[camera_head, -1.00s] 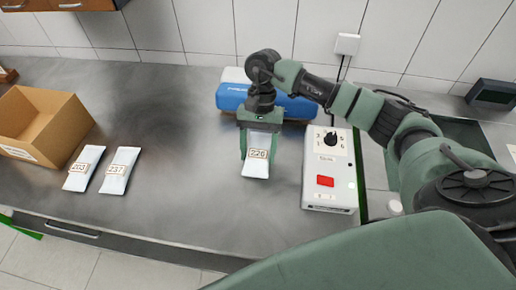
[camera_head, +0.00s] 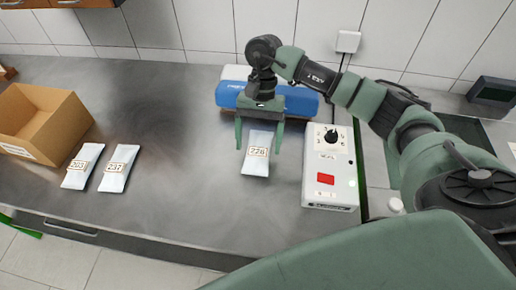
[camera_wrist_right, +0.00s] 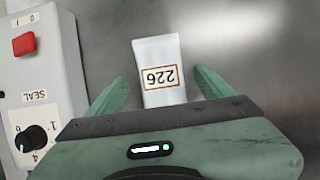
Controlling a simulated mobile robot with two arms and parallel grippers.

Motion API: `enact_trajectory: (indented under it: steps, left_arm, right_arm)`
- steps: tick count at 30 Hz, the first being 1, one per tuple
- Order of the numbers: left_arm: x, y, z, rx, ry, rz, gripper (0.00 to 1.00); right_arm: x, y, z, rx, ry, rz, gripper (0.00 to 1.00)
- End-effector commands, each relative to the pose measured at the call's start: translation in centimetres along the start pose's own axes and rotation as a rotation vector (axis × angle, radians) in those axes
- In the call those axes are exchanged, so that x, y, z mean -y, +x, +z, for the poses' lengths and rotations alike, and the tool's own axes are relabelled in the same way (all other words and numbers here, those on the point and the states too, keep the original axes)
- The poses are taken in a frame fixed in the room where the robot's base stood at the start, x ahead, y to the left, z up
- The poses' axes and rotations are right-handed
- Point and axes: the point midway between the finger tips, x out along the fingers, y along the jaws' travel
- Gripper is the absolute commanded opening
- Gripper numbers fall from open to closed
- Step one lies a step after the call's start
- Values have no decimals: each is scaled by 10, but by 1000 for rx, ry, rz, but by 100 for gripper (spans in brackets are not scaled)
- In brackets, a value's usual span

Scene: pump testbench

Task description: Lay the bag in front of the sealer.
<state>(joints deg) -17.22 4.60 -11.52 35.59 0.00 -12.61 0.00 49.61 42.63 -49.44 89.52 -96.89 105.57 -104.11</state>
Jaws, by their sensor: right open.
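A white bag labelled 226 (camera_head: 256,165) lies on the steel counter, left of a white control box marked SEAL (camera_head: 328,190) and in front of a long blue unit (camera_head: 232,97). My right gripper (camera_head: 259,148) is open, its fingers on either side of the bag's far end with gaps to it. In the right wrist view, the bag (camera_wrist_right: 159,60) lies between the spread fingers (camera_wrist_right: 160,82) and reaches past them, and the control box (camera_wrist_right: 45,75) stands to the left. The gripper body hides the bag's near end there. My left gripper is not in view.
Two more bags, labelled 203 (camera_head: 80,168) and 237 (camera_head: 117,170), lie at the left near an open cardboard box (camera_head: 45,127). The counter (camera_head: 180,150) is clear between them and bag 226. A sink-like recess and a dark display (camera_head: 493,93) are at the right.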

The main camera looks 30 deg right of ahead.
Motion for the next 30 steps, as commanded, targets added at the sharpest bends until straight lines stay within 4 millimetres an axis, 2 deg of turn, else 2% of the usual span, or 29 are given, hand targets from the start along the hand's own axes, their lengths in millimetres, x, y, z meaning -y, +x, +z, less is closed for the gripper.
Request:
enact_trajectory:
  steps: [1, 6, 13, 18, 30]
  left_arm:
    - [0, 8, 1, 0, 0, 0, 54]
    - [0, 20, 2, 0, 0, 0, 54]
    - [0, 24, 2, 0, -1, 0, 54]
    - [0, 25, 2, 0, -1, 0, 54]
    - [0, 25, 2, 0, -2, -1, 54]
  right_arm:
    - [1, -10, -3, -5, 0, -5, 81]
    - [1, -48, -2, -5, -1, -5, 81]
    - [0, -87, -1, -3, 0, -1, 81]
    - [0, -97, 0, 0, -1, 0, 81]
    - [0, -97, 0, 1, -1, 0, 81]
